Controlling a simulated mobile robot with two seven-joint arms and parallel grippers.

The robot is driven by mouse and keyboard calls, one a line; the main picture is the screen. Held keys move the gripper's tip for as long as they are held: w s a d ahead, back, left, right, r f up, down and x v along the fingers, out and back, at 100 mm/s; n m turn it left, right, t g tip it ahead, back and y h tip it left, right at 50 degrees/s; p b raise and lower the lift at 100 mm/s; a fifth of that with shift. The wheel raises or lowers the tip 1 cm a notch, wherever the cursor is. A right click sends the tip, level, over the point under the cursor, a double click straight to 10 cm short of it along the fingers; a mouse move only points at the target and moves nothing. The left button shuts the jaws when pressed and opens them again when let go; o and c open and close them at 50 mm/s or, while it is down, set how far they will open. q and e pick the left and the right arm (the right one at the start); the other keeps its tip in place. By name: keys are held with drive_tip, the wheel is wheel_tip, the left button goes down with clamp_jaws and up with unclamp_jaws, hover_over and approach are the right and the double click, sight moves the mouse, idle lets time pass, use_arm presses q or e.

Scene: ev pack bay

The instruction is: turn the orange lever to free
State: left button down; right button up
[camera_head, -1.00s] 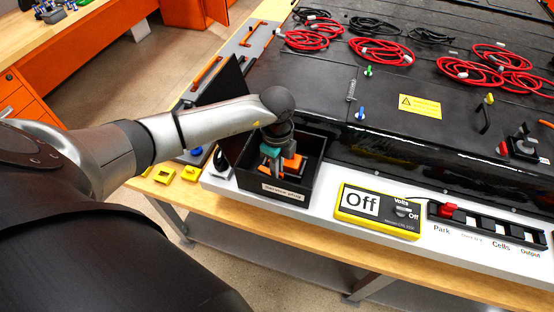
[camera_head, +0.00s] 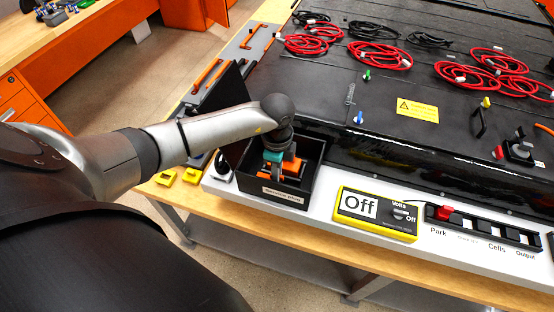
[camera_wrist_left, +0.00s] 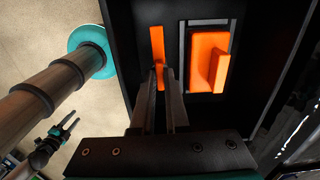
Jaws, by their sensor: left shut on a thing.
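The orange lever (camera_wrist_left: 157,46) is a narrow upright strip inside the black open box (camera_wrist_left: 122,60) in the left wrist view. My left gripper (camera_wrist_left: 160,78) is shut on its near end. In the head view my left gripper (camera_head: 273,169) reaches down into the same box, labelled service plug (camera_head: 283,196), and hides most of the lever. An orange block with a raised handle (camera_wrist_left: 211,62) sits right of the lever in a grey frame, apart from my fingers. A small dark gripper, likely my right one (camera_wrist_left: 62,131), shows at lower left; its jaws are too small to judge.
The box's lid (camera_head: 226,88) stands open on its left. A yellow meter reading Off (camera_head: 375,213) and a switch strip with a red piece (camera_head: 445,212) are to the right. The black pack (camera_head: 400,135) with red cable coils (camera_head: 380,54) lies behind.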

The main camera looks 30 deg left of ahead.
use_arm(q)
drive_tip(key=c, duration=0.9)
unclamp_jaws()
drive_tip(key=shift+r, duration=0.1)
wheel_tip(320, 180, up, 15)
drive_tip(key=shift+r+b, duration=0.1)
drive_tip(key=shift+b, duration=0.35)
